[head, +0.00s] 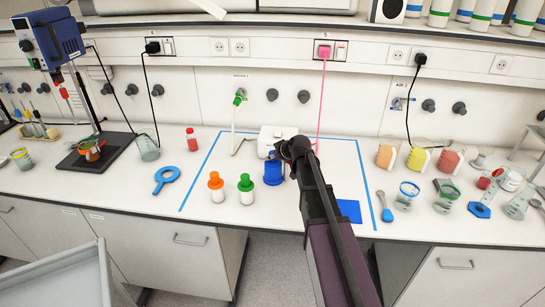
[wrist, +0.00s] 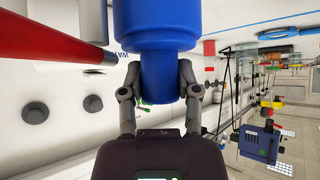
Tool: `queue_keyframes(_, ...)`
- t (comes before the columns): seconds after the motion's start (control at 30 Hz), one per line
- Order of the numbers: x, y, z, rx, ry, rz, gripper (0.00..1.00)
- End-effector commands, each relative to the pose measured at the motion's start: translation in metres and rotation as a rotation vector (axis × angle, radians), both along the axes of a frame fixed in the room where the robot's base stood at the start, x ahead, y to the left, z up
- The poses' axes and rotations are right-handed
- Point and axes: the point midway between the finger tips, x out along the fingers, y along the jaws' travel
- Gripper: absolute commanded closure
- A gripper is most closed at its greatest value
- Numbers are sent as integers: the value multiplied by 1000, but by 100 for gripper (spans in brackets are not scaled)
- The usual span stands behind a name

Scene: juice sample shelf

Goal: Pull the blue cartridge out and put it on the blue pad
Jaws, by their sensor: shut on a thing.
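The blue cartridge (head: 273,172) is in front of the white box (head: 272,134) in the head view. In the wrist view the cartridge (wrist: 155,28) fills the top middle, with its narrower part between my fingers. My gripper (wrist: 159,85) is shut on that narrower part. In the head view my gripper (head: 285,157) is at the cartridge's right side, its fingers partly hidden by my arm. I cannot tell whether the cartridge touches the box or the bench. The blue pad (head: 348,211) lies flat and bare to the right of my arm.
An orange-capped bottle (head: 216,187) and a green-capped bottle (head: 246,188) stand left of the cartridge. A blue tape outline (head: 203,168) surrounds this area. A pink cable (head: 321,100) hangs behind my arm. Several beakers and a blue spoon (head: 384,206) are at the right.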

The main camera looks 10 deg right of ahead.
Motion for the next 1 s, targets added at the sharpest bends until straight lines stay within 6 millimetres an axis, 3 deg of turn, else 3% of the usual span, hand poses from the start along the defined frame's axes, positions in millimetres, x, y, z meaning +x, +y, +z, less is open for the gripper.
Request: queue_keyframes(1.0, 0, 0, 11, 0, 0, 0, 100)
